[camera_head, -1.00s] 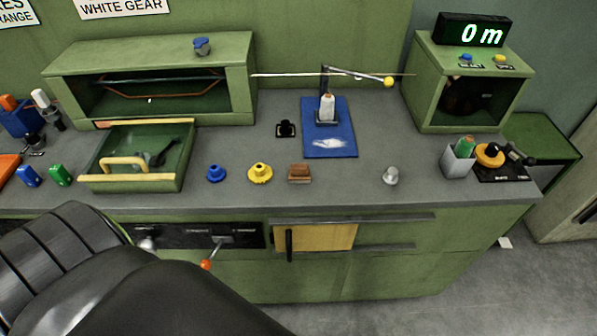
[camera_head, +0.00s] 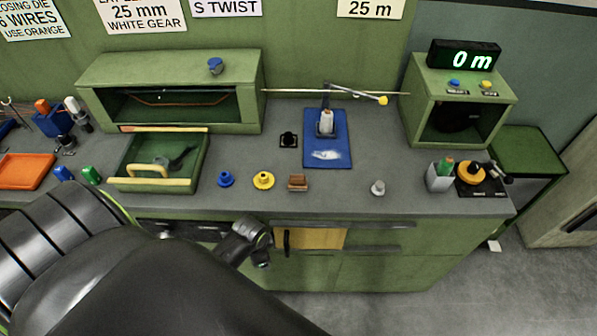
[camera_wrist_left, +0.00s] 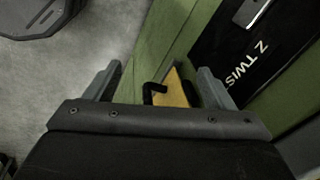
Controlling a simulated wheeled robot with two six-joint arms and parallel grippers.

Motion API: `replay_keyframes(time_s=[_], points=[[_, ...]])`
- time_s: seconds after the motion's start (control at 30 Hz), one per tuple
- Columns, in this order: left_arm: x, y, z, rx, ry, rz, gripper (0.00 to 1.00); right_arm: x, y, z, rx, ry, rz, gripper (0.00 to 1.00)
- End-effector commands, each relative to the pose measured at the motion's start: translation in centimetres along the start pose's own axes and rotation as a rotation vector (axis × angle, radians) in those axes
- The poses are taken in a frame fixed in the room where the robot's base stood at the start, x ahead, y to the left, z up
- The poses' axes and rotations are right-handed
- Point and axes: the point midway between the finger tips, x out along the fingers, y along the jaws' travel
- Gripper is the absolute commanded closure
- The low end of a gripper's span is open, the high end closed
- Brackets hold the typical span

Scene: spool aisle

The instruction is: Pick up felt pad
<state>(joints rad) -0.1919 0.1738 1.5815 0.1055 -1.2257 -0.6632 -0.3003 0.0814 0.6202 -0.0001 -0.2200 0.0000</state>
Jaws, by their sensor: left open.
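No thing in view is labelled as the felt pad. A small brown block (camera_head: 298,182) with a paler lower part lies near the bench's front edge and may be it; its material is too small to tell. My left gripper (camera_wrist_left: 160,86) is open and empty in the left wrist view. Between and beyond its fingers a black handle (camera_wrist_left: 155,91) shows on a yellow panel. In the head view my left wrist is in front of the bench, below and left of the brown block, beside the yellow panel (camera_head: 318,239). My right gripper is out of view.
A yellow knobbed piece (camera_head: 263,180) and a blue one (camera_head: 225,179) stand left of the block, and a grey one (camera_head: 377,188) to its right. A blue mat (camera_head: 340,159) lies behind. An open green drawer (camera_head: 195,170) is at left. Bare bench lies right of the block.

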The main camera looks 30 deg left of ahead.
Motion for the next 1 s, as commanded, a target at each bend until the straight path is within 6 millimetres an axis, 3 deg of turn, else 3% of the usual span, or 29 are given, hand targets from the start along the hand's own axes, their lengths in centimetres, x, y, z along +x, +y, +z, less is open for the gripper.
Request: replay_keyframes(time_s=[0.03,0.23,0.3,0.57,0.8,1.0], points=[[-3.6,-1.0,-1.2,0.046,0.011,-0.005,0.24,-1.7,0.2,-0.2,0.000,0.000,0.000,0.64],[-14.0,-3.5,-4.7,0.303,0.027,-0.005,0.24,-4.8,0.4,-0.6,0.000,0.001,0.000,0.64],[-16.1,-4.4,-5.9,0.444,0.021,0.006,0.24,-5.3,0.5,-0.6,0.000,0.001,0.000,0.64],[-18.7,-8.9,-11.0,0.997,0.016,0.072,0.24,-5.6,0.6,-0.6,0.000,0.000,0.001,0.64],[-22.6,-13.3,-15.5,1.503,0.041,0.136,0.24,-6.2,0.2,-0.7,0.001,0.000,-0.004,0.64],[-25.8,-15.8,-18.1,1.818,0.077,0.177,0.24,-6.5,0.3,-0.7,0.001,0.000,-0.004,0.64]])
